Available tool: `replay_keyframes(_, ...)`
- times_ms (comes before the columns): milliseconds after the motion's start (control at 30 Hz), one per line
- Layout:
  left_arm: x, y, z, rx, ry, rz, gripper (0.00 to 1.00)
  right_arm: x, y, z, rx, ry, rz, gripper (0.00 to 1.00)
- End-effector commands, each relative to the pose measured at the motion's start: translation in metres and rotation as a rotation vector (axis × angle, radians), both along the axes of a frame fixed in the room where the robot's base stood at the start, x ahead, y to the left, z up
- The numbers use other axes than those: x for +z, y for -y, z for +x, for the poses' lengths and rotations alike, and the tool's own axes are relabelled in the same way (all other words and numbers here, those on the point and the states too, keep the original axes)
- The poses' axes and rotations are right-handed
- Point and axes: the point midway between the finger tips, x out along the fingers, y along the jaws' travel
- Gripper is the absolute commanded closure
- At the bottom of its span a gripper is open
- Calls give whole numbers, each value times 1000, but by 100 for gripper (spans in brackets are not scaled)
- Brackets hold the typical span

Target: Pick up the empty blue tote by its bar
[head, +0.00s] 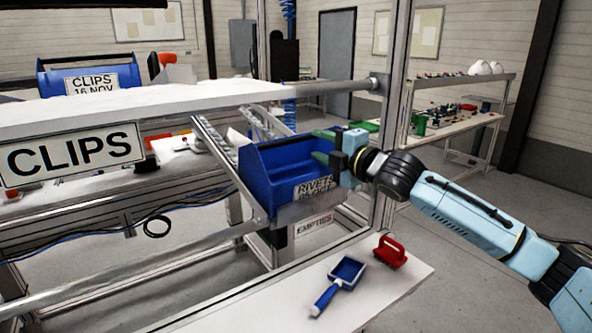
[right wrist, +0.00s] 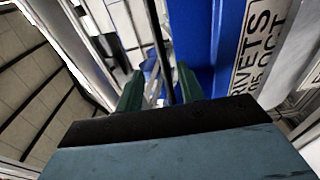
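The blue tote (head: 282,172) with a RIVETS label sits on a sloping rack lane above an EMPTIES sign (head: 313,226). Its inside is not clear to see. My right gripper (head: 322,147) is at the tote's upper right side, with its green fingers pointing left over it. In the right wrist view the two fingers (right wrist: 158,86) stand apart, and a thin dark bar (right wrist: 158,40) runs between them. I see a gap beside the bar, so the fingers do not grip it. The tote's blue wall (right wrist: 196,35) is right of the bar. My left gripper is out of view.
A blue CLIPS tote (head: 85,72) stands on the upper shelf at left. An aluminium post (head: 391,110) rises close to my right gripper. A blue scoop (head: 338,285) and a red handled item (head: 390,252) lie on the white surface in front.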

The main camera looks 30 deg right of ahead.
Motion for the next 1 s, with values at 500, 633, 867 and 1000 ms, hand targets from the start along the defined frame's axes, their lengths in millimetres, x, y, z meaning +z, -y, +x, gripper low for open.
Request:
replay_keyframes(500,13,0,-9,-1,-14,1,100,-2,-2,52,0,1,1,62)
replay_keyframes(633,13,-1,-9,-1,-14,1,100,-3,-2,53,0,0,0,62)
replay_keyframes(867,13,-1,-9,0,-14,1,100,-3,-2,52,0,0,0,79)
replay_keyframes(1000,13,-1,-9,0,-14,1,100,-3,-2,52,0,0,0,97)
